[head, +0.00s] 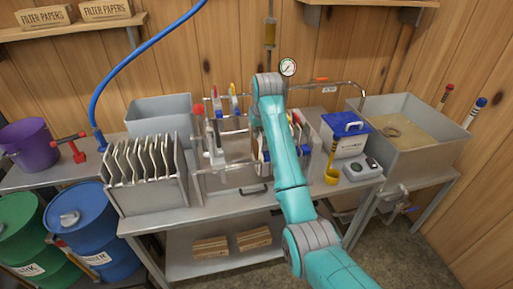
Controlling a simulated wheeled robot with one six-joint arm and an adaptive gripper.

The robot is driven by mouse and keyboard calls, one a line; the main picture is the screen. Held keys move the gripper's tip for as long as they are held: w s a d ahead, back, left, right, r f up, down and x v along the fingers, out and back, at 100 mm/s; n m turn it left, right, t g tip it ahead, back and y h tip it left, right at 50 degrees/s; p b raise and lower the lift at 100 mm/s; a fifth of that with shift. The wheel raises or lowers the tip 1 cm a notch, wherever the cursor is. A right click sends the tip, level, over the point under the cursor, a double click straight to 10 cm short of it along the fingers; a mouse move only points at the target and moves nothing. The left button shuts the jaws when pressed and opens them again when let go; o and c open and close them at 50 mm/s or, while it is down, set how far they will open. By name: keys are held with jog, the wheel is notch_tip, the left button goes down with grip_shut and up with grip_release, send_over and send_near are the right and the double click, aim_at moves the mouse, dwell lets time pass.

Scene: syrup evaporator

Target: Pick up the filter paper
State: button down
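Several off-white, slightly wavy sheets that look like filter paper (141,158) stand upright side by side in an open grey rack (152,203) on the left part of the metal table. Two boxes labelled "FILTER PAPERS" sit on the wall shelf at the upper left: one box (45,17) and a second box (106,9) to its right. My teal arm reaches up over the middle of the table, to the right of the rack.
A clear-walled unit with red and blue handles (229,150) stands mid-table, partly behind my arm. A grey bin (160,112) is behind the rack. A white box with blue lid (345,132) and yellow ladle (332,174) are right. A blue barrel (85,222) stands front left.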

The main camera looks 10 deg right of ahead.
jog(key=shift+s+d+f, duration=0.1)
jog(key=shift+d+f, duration=0.05)
jog(key=shift+f, duration=0.05)
notch_tip(320, 180, up, 18)
dwell(0.9)
jog(key=shift+r, duration=0.1)
dwell(1.0)
